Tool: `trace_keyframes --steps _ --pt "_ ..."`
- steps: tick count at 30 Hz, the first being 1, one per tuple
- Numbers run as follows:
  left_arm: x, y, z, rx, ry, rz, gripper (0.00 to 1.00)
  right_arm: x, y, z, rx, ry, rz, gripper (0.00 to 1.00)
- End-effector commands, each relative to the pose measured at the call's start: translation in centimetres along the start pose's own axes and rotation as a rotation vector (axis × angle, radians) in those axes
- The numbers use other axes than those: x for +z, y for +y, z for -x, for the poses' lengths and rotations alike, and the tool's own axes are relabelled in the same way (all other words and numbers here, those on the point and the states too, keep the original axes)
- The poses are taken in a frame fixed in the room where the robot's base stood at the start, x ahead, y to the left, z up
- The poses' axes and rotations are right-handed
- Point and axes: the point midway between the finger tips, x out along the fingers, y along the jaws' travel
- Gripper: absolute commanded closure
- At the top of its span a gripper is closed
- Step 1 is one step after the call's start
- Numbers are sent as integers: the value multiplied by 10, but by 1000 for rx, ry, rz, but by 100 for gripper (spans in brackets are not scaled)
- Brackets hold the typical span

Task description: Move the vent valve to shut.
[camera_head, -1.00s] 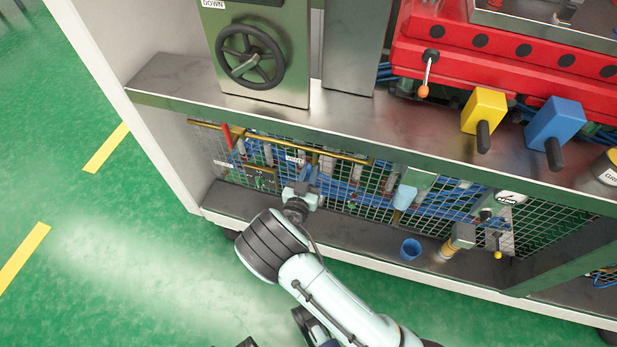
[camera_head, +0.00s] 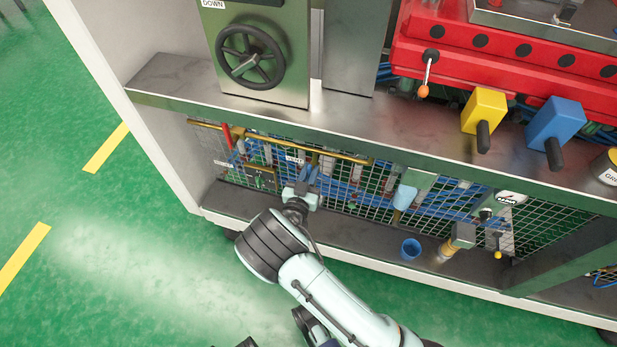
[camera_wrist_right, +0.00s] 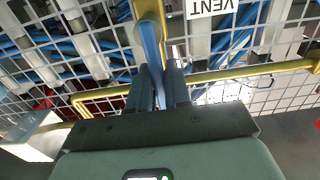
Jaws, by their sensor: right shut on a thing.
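The vent valve's blue lever (camera_wrist_right: 150,42) stands in front of the mesh, beside a white VENT label (camera_wrist_right: 222,6). In the wrist view it runs upward from between my fingers, roughly in line with a yellow pipe behind it. My right gripper (camera_wrist_right: 163,85) is shut on this lever. In the head view the right gripper (camera_head: 304,187) is at the mesh panel under the shelf, just below the small VENT label (camera_head: 294,160). The wrist hides much of the lever and the valve body there. My left gripper is not in view.
A red lever (camera_head: 227,136) sits on the brass pipe (camera_head: 262,139) to the left. A blue cup (camera_head: 410,248) stands on the lower ledge to the right. The metal shelf (camera_head: 300,123) overhangs the gripper. Green floor is open at the left.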

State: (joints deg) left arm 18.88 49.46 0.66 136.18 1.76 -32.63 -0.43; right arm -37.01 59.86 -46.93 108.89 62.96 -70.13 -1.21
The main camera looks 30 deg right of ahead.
Motion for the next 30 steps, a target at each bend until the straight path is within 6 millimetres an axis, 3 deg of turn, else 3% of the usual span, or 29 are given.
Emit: trace_keyframes --steps 8,16,26,30 --pt "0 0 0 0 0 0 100 1 1 0 0 -3 -11 100" --pt "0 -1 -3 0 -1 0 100 4 14 0 3 -4 -277 100" --pt "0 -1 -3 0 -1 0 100 4 15 1 0 -4 -317 100" --pt "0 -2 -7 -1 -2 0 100 8 21 0 3 -5 -418 100"
